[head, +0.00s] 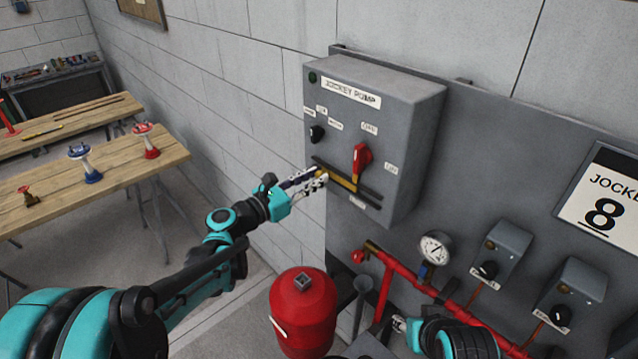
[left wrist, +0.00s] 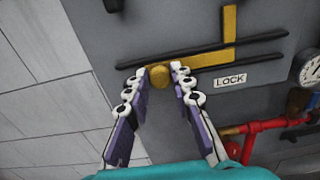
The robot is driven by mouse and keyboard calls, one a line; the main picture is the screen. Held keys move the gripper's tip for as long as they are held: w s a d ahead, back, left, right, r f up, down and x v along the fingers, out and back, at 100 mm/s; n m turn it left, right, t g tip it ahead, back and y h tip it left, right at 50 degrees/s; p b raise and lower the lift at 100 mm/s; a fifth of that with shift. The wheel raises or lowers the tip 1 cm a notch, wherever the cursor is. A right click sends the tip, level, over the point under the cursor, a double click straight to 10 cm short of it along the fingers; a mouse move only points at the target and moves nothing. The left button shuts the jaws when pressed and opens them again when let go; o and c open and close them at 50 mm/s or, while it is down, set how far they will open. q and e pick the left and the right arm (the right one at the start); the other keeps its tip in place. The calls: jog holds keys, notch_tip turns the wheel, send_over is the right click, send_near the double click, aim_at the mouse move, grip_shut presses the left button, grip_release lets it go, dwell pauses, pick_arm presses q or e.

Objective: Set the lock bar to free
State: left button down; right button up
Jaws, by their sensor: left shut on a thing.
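The yellow lock bar (head: 343,182) lies between two dark rails on the front of the grey jockey pump box (head: 415,130). In the left wrist view, the bar (left wrist: 205,58) has an upright arm at its right part and a round knob (left wrist: 159,76) at its left end. My left gripper (head: 322,175) is shut on this knob, with one finger on each side (left wrist: 160,80). A red rotary handle (head: 361,160) stands just above the bar. A LOCK label (left wrist: 231,80) is below the lower rail. My right gripper (head: 399,324) shows only partly, low near the red pipe.
A small black knob (head: 317,133) sits left of the red handle. Red pipework (head: 400,280), a gauge (head: 435,248) and two small switch boxes (head: 501,252) lie below right. A red tank (head: 302,315) stands below the box. Wooden tables (head: 100,170) are at the left.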

pick_arm(q)
jog(key=shift+w+a+r, duration=0.1)
jog(key=c, duration=1.5)
grip_release()
jog(key=shift+o, duration=1)
jog(key=shift+w+a, duration=0.1)
jog(key=shift+a, duration=0.05)
jog(key=shift+s+a, duration=0.1)
jog(key=shift+s, duration=0.1)
jog(key=v, duration=1.1)
jog(key=shift+s+a, duration=0.15)
jog(key=shift+a, duration=0.05)
